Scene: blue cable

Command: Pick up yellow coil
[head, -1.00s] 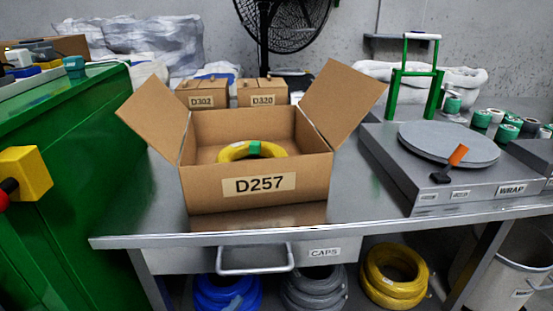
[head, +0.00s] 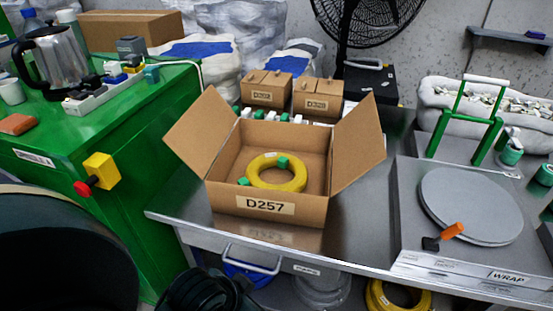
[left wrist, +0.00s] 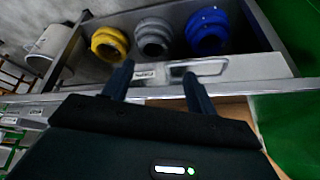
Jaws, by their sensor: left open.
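A yellow coil (head: 262,182) with green tape lies inside the open cardboard box D257 (head: 265,206) on the metal table. Another yellow coil (head: 385,298) is on the shelf below and partly cut off; a yellow coil on that shelf also shows in the left wrist view (left wrist: 109,44). My left gripper (left wrist: 158,82) is open and empty, its two dark fingers apart, near the table's front edge and drawer. In the head view, my dark left arm comes in at the lower left, and its gripper (head: 208,290) is low, in front of the table and below the box. My right gripper is not seen.
Grey (left wrist: 153,37) and blue (left wrist: 207,31) coils sit beside the yellow one below the table. A drawer handle (head: 250,258) sticks out in front. A green cabinet (head: 90,185) stands left, a wrap turntable (head: 470,205) right. The box flaps stand open at both sides.

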